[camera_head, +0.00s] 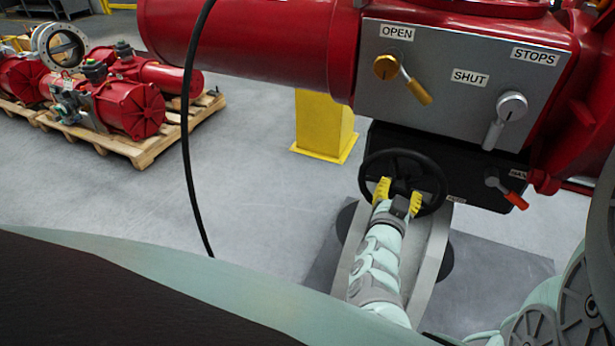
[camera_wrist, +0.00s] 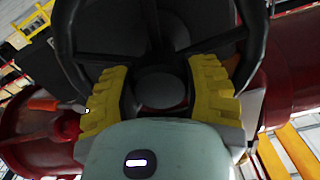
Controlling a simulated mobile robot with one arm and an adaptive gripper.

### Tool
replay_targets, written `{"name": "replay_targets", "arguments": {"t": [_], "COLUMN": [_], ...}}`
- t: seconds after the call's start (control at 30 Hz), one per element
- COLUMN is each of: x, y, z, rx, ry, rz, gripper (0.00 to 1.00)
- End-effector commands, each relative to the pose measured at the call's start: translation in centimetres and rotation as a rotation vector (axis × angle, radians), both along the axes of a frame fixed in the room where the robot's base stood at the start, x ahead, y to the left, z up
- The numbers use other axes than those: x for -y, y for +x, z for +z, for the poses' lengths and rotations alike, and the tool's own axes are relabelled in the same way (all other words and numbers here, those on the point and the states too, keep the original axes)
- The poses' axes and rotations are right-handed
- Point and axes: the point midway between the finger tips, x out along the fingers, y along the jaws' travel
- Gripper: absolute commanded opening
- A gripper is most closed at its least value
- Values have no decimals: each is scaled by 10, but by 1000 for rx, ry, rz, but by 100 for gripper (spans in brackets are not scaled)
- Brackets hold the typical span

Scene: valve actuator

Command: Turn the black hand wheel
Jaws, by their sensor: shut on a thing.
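The black hand wheel (camera_head: 433,172) stands below the grey panel of the red valve actuator in the head view. It has a round rim, spokes and a hub. My gripper (camera_head: 398,192) reaches up to the wheel from below, its yellow fingers at the wheel's lower middle. In the wrist view the wheel's hub (camera_wrist: 160,88) sits between the two yellow fingers of my gripper (camera_wrist: 162,92). The fingers are shut on the central part of the wheel. Their exact contact points are partly hidden.
Above the wheel, the grey panel (camera_head: 440,95) carries a brass lever (camera_head: 405,80) and a silver lever (camera_head: 508,110). A red-handled lever (camera_head: 507,192) sits right of the wheel. A black cable (camera_head: 188,150) hangs at left. Floor around the yellow post (camera_head: 323,125) is open.

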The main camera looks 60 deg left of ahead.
Motion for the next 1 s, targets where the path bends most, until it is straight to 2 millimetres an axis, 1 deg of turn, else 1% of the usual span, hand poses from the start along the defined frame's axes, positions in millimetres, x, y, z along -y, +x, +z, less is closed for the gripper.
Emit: {"name": "replay_targets", "arguments": {"t": [0.03,0.23,0.6,0.63,0.93,1.0], "x": [0,0,0,0,0,0], "y": [0,0,-1,-1,-1,-1], "z": [-4,-3,-1,-1,-1,-1], "rx": [-11,-59,-74,-74,-70,-70], "ry": [26,101,114,114,114,114], "rz": [-2,-1,3,3,2,2], "gripper": [5,5,5,52,83,83]}}
